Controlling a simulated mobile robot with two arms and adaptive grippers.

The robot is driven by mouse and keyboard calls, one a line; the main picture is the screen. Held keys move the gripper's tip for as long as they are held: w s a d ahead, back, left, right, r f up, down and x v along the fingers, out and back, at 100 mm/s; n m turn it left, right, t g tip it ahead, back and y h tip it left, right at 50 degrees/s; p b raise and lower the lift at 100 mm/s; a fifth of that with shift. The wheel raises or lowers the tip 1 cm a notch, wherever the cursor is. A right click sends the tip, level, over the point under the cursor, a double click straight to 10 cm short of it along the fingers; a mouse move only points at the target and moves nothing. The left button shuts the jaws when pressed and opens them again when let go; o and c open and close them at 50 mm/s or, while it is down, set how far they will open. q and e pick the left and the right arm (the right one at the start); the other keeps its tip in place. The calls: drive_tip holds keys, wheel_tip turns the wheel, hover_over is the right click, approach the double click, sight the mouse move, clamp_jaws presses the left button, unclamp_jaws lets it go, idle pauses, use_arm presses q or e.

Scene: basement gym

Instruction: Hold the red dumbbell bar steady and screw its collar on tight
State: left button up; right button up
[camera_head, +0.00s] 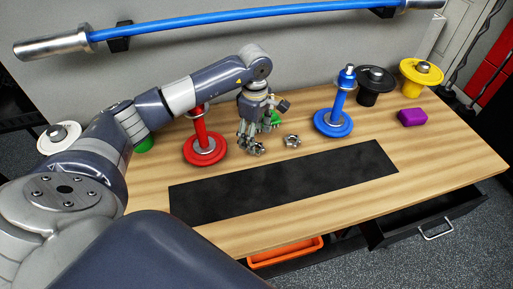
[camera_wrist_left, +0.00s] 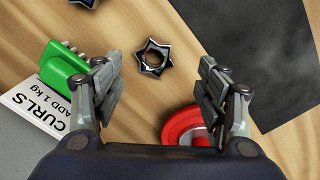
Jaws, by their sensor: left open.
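The red dumbbell bar (camera_head: 199,127) stands upright on its red plate (camera_head: 205,150), left of my left gripper (camera_head: 250,142). Its top is partly hidden by my left arm. In the left wrist view the fingers (camera_wrist_left: 165,92) are apart with nothing gripped. One star collar (camera_wrist_left: 154,57) lies beyond the gap, and part of a red plate (camera_wrist_left: 186,126) shows by the right finger. My right gripper is out of view.
A blue dumbbell (camera_head: 334,118) stands right of the collars. Black (camera_head: 374,84) and yellow (camera_head: 422,74) weights and a purple block (camera_head: 412,117) sit farther right. A green brush (camera_wrist_left: 62,72) and a printed card (camera_wrist_left: 40,110) lie near the gripper. A black mat (camera_head: 290,180) lies clear in front.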

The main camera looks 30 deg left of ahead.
sight(257, 142)
use_arm(q)
drive_tip(key=shift+f+p, duration=0.3)
drive_tip(key=shift+p, duration=0.1)
drive_tip(key=f+p, duration=0.1)
drive_tip(key=f, duration=0.2)
drive_tip(key=shift+w+f+p, duration=0.35)
drive_tip(key=shift+p, duration=0.05)
drive_tip(key=shift+f, duration=0.5)
drive_tip(key=c, duration=1.3)
